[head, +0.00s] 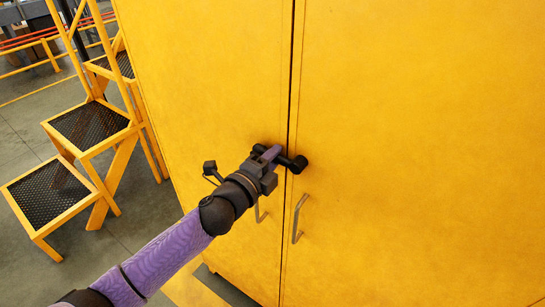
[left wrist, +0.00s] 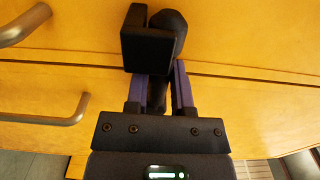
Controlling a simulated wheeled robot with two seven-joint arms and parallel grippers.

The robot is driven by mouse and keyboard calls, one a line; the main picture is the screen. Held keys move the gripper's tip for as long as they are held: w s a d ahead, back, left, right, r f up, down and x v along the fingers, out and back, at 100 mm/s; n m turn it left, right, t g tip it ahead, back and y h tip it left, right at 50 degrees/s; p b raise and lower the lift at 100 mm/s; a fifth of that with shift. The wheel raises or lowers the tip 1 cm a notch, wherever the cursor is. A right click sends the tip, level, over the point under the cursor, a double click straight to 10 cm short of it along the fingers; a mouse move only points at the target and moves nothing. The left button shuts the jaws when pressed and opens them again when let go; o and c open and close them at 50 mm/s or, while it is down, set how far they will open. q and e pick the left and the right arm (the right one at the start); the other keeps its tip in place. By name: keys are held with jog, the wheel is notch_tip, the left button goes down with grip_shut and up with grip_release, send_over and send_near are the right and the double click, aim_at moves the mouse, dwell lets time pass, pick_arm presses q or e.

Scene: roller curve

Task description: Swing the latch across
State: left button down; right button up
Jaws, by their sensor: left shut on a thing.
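The black latch (head: 297,163) is on the yellow cabinet at the seam between its two doors. Its round end is on the right door, and its bar reaches left across the seam to the left door. My left gripper (head: 271,154) is closed around the bar and partly hides it. In the left wrist view, the bar (left wrist: 157,95) lies between the purple fingers of my left gripper (left wrist: 159,80), and a black block (left wrist: 138,40) stands beside the round end. My right gripper is in neither view.
The right door (head: 420,130) has a metal handle (head: 298,218) below the latch. The left door (head: 215,90) has another handle (head: 261,211), partly behind my arm. Yellow steps (head: 90,125) with black treads stand to the left of the cabinet.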

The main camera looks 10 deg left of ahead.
pick_arm(q)
jog(key=shift+c, duration=2.4)
grip_release()
jog(key=v, duration=1)
jog(key=shift+b, duration=0.45)
